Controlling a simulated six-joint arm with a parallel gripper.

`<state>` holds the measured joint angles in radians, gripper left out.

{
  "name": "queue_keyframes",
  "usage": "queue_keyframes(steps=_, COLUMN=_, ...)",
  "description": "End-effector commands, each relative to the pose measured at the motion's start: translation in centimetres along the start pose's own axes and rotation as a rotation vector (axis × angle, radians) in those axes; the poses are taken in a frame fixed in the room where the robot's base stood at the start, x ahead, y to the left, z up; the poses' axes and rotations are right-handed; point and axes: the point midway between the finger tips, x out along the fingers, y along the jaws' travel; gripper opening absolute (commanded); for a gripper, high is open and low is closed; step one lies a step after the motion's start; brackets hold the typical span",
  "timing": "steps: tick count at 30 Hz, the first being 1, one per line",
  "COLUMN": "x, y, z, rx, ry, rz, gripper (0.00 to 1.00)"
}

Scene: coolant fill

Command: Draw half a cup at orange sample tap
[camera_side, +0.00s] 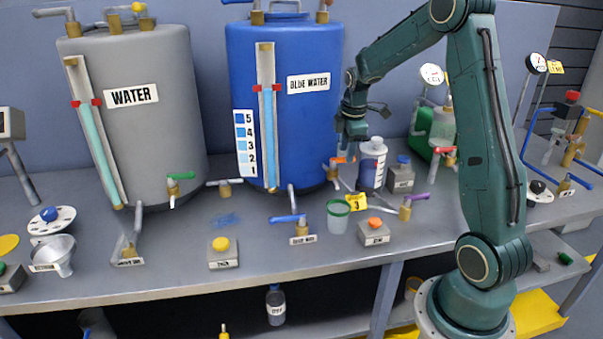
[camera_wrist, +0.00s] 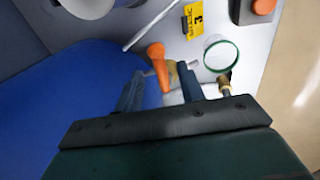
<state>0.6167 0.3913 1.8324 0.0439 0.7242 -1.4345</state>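The orange tap lever (camera_side: 341,160) is low on the right side of the blue tank (camera_side: 240,90). It also shows in the wrist view (camera_wrist: 156,62), with brass tap parts beside it. My gripper (camera_side: 350,143) points down just above this tap. In the wrist view my gripper (camera_wrist: 163,73) is open, and the orange lever shows between its two fingertips. I cannot tell whether a finger touches it. A clear cup with a green rim (camera_side: 338,217) stands upright on the bench. It shows right of the fingers in the wrist view (camera_wrist: 220,56). I cannot make out any liquid in it.
A bottle with dark contents (camera_side: 371,166) stands close to my gripper's right. A grey water tank (camera_side: 150,130) stands to the left.

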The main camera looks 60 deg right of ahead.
Motion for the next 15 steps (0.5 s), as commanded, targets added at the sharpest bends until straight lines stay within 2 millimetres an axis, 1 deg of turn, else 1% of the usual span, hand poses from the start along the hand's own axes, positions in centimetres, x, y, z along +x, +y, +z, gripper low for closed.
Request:
queue_keyframes(steps=3, x=1.1, y=-0.1, z=0.0, rx=0.000, ry=0.000, rz=-0.003, gripper=0.39)
queue_keyframes(steps=6, x=1.6, y=0.0, z=0.0, rx=0.000, ry=0.000, rz=0.000, gripper=0.39)
queue_keyframes(steps=15, x=1.9, y=0.0, z=0.0, rx=0.000, ry=0.000, rz=0.000, gripper=0.39)
